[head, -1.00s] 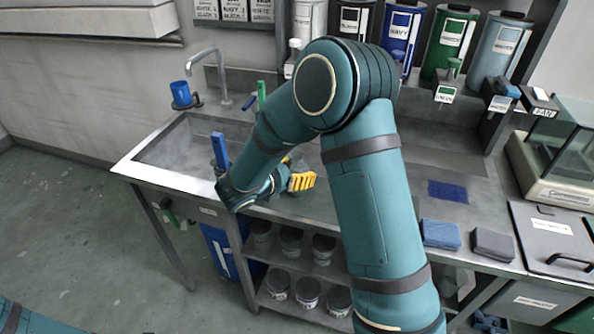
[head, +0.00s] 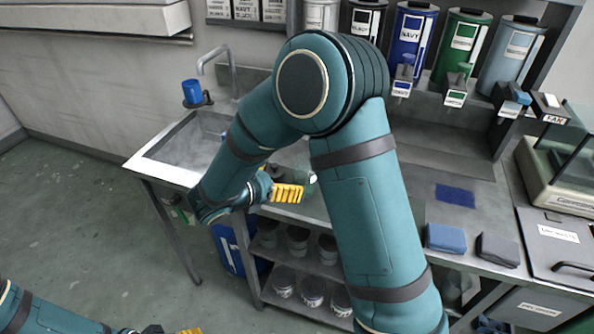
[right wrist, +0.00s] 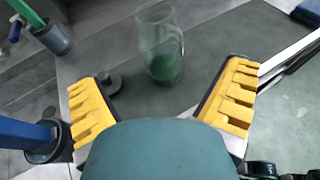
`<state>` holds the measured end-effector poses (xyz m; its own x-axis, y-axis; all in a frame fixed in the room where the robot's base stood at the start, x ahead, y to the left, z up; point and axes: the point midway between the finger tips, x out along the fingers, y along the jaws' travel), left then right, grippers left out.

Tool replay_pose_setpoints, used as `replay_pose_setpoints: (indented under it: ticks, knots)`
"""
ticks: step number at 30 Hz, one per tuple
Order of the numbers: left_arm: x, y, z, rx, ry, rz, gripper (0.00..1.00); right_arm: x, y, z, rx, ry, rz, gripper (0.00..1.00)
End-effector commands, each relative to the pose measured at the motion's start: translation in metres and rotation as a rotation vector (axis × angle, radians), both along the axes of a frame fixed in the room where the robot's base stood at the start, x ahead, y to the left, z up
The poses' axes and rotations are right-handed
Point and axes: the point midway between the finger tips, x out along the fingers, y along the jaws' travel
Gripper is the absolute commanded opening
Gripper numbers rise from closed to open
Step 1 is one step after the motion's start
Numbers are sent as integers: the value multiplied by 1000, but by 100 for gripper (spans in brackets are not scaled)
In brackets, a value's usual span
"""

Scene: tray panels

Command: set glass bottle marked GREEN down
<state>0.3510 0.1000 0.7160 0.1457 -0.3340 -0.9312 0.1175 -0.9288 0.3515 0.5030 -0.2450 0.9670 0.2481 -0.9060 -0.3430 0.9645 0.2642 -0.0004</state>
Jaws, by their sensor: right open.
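A clear glass vessel with a handle and green contents (right wrist: 164,66) stands upright on the dark counter in the right wrist view. No marking on it can be read. In the head view my arm and gripper hide most of that spot. My right gripper (head: 285,192) is open, its yellow fingers spread wide. In the right wrist view the glass stands beyond and between the fingers, apart from both. My left gripper (head: 188,331) only just shows at the bottom edge of the head view; its jaws are mostly cut off.
A small dark round piece (right wrist: 111,83) lies near the left finger. Cups with a blue handle (right wrist: 28,132) and a green handle (right wrist: 26,12) stand at left. The sink (head: 180,150) is left of the counter; dispensers (head: 462,45) line the back.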

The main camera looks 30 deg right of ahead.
Motion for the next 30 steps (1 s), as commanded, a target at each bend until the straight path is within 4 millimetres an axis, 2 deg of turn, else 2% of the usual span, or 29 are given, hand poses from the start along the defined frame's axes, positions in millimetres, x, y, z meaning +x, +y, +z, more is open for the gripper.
replay_pose_setpoints:
  ticks: [3,6,12,15,17,19,23,24,27,30]
  knots:
    - [-1,0,4,0,2,-1,61,-4,18,7,0,-1,3,97]
    - [-1,0,5,0,3,-1,61,-7,27,10,-1,0,0,97]
    - [-1,0,6,0,3,-1,61,-9,33,12,-1,0,-1,97]
    - [-1,0,6,0,3,-1,61,-14,32,3,31,17,-13,97]
    - [-1,0,6,0,3,-1,61,-22,31,-14,85,45,-37,97]
    - [-1,0,6,0,3,-1,61,-37,31,-44,194,88,-90,97]
    - [-1,0,6,0,3,-1,61,-85,44,-110,475,166,-267,97]
    - [-1,0,6,0,3,-1,61,-101,51,-129,568,179,-339,97]
    - [-1,0,6,0,3,-1,61,-139,78,-167,794,181,-547,97]
    - [-1,0,6,0,3,-1,61,-166,109,-194,1004,127,-791,97]
